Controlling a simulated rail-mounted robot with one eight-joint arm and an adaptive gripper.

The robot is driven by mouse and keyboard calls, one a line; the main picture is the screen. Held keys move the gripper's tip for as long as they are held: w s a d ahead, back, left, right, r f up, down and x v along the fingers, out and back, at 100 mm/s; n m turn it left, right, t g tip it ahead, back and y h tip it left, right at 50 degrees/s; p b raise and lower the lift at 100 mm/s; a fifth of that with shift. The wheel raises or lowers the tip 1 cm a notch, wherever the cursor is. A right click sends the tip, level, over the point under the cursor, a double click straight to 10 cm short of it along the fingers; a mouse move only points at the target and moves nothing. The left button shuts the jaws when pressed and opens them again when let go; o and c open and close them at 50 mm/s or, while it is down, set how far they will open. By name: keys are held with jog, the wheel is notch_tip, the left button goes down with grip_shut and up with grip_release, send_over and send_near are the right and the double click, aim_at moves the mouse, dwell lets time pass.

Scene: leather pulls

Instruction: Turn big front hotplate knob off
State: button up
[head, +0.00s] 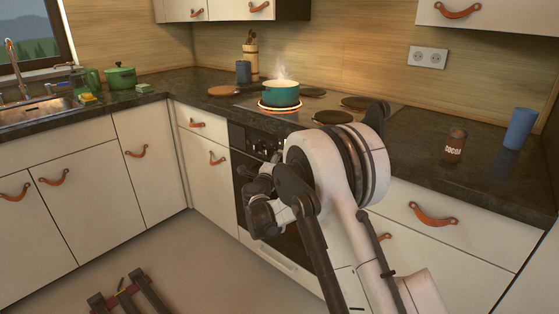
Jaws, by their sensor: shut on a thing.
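My gripper (272,168) is at the oven's front panel, below the cooktop's front edge, and is shut on a knob there. The gripped knob is mostly hidden behind my gripper and arm, and I cannot make out its angle. Part of the dark control panel (254,139) with small light knobs shows left of and above my gripper. The front left hotplate (279,107) glows orange under a teal pot (281,93), which steams. The other hotplates, such as the front right one (333,117), look dark.
The oven door (241,190) is below the panel, with white drawers on both sides. A cocoa jar (454,146) and a blue cup (520,129) stand on the right counter. A dark slatted thing (128,297) lies on the floor at lower left.

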jog(key=shift+n, duration=0.3)
dwell(0.4)
jog(key=o, duration=1.1)
jog(key=v, duration=1.2)
jog(key=shift+r, duration=0.1)
